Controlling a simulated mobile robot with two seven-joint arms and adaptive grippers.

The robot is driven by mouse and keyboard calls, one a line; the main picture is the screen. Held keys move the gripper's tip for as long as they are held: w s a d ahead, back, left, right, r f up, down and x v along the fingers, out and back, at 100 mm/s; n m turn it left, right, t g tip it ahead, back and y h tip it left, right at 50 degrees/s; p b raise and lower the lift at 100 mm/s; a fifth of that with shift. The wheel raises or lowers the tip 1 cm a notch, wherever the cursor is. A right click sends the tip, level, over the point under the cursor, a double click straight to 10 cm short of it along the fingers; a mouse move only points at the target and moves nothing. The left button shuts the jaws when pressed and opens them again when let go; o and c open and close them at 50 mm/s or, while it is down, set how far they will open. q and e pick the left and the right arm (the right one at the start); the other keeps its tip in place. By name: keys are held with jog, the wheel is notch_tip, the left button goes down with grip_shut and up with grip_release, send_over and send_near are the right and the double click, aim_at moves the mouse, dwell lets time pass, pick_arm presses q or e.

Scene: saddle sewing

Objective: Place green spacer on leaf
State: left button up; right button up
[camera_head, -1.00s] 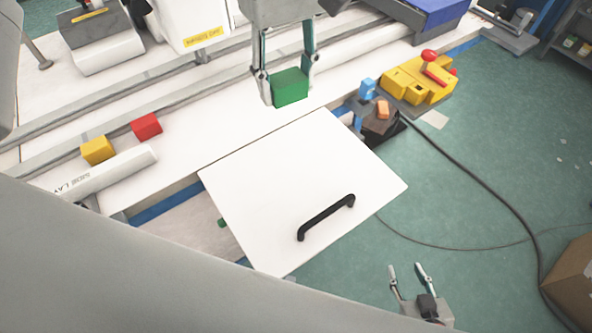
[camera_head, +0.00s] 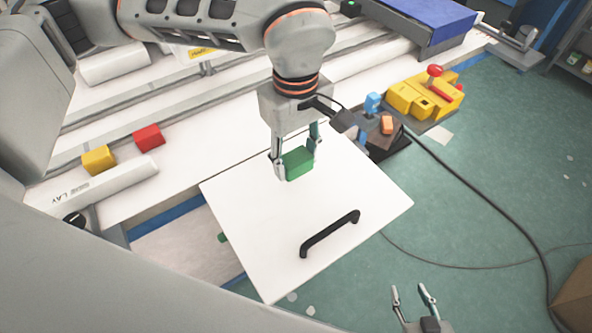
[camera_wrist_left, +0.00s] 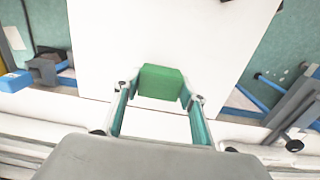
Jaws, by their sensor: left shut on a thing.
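The green spacer (camera_head: 298,162) is a small block held between the fingers of my left gripper (camera_head: 296,152). It is over the far part of the leaf (camera_head: 260,215), a white panel with a black handle (camera_head: 330,233). I cannot tell whether the spacer touches the leaf. In the left wrist view the spacer (camera_wrist_left: 160,81) sits between the fingertips in front of the white leaf (camera_wrist_left: 190,35). My right gripper (camera_head: 413,298) is open and empty at the bottom, below and right of the leaf.
A yellow block (camera_head: 98,159) and a red block (camera_head: 149,138) stand on the white bench at left. A yellow device with a red button (camera_head: 425,98) is at right. A black cable (camera_head: 470,185) runs over the green floor. The leaf around the spacer is clear.

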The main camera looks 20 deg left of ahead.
aim_at(296, 173)
pick_arm(q)
jog(key=shift+f, duration=2.2)
jog(key=shift+f, duration=0.15)
jog(key=o, duration=1.2)
jog(key=shift+c, duration=0.2)
notch_tip(296, 173, up, 12)
jog(key=shift+r, duration=0.2)
